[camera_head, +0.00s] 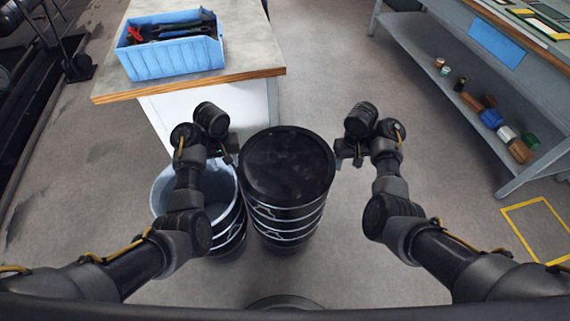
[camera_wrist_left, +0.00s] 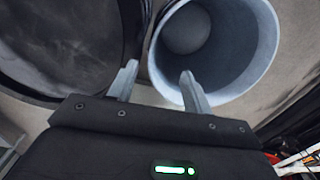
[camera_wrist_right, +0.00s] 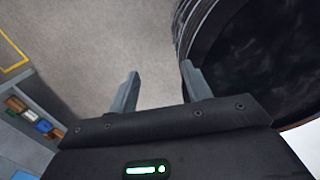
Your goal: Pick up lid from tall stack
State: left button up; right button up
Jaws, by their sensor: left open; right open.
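The round black lid (camera_head: 287,163) sits on top of the tall stack of black buckets (camera_head: 288,222) in the middle of the head view. My left gripper (camera_head: 229,156) is open just left of the lid; in the left wrist view the lid (camera_wrist_left: 70,45) lies at the left, close to one finger. My right gripper (camera_head: 341,158) is open just right of the lid; in the right wrist view the lid (camera_wrist_right: 268,60) is at the right, and one finger overlaps its rim. Neither gripper holds anything; whether the fingers touch the lid I cannot tell.
A shorter stack topped by an open, empty grey bucket (camera_head: 162,190) stands left of the tall stack, partly under my left arm. A worktable (camera_head: 245,60) with a blue crate (camera_head: 172,62) is behind. A shelf bench (camera_head: 440,90) stands at the right. The floor between is clear.

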aim_at(241, 161)
pick_arm(q)
jog(key=w+d+r, duration=0.4)
jog(key=r, duration=0.2)
jog(key=shift+w+r, duration=0.15)
jog(key=shift+w, duration=0.1)
pick_arm(e)
jog(key=w+a+r+n, duration=0.1)
jog(key=w+a+r, duration=0.3)
jog(key=r, duration=0.3)
jog(key=shift+a, duration=0.3)
jog(key=shift+w, duration=0.15)
